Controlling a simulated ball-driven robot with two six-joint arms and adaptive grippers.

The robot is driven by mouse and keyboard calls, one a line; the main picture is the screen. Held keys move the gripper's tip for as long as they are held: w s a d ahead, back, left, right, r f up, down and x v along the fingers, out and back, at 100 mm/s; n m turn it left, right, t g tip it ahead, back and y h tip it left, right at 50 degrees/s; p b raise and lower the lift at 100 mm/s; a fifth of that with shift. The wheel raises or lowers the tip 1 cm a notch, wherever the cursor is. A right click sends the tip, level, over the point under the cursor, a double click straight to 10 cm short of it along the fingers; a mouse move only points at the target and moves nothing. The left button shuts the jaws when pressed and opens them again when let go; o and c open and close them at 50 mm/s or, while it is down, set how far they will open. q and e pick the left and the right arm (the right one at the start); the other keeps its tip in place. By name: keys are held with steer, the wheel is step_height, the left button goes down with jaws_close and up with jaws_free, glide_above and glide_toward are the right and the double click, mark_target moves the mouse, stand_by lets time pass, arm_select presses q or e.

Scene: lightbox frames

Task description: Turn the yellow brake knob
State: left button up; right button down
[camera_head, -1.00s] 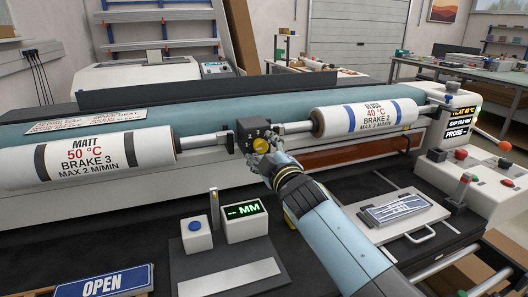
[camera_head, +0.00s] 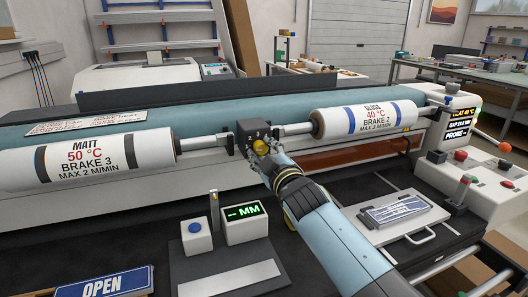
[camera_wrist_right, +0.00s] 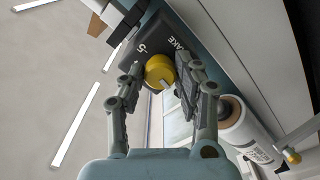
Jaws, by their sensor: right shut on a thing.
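The yellow brake knob (camera_head: 261,146) sits on the front of a dark block (camera_head: 250,131) between the two film rolls. In the right wrist view the knob (camera_wrist_right: 159,72) has a pale mark on its face and lies between my fingers, with part of the word BRAKE on the block beside it. My right gripper (camera_head: 262,157) reaches up from below and is shut on the knob; its fingers (camera_wrist_right: 160,84) also show in the right wrist view. The fingers hide part of the knob in the head view. My left gripper is not in view.
The MATT roll (camera_head: 95,159) is left of the block and the GLOSS roll (camera_head: 367,117) is right of it. A display reading MM (camera_head: 245,223) and a blue-button box (camera_head: 196,236) stand below. A control panel (camera_head: 480,170) is at the right.

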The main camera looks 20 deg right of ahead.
steer(key=m, duration=0.3)
steer(key=shift+f+m+p, duration=0.1)
steer(key=shift+m+p, duration=0.45)
steer(key=shift+m, duration=1.45)
steer(key=c, duration=0.9)
jaws_free()
steer(key=shift+c, duration=0.2)
steer(key=s, duration=1.2)
steer(key=shift+d, duration=0.15)
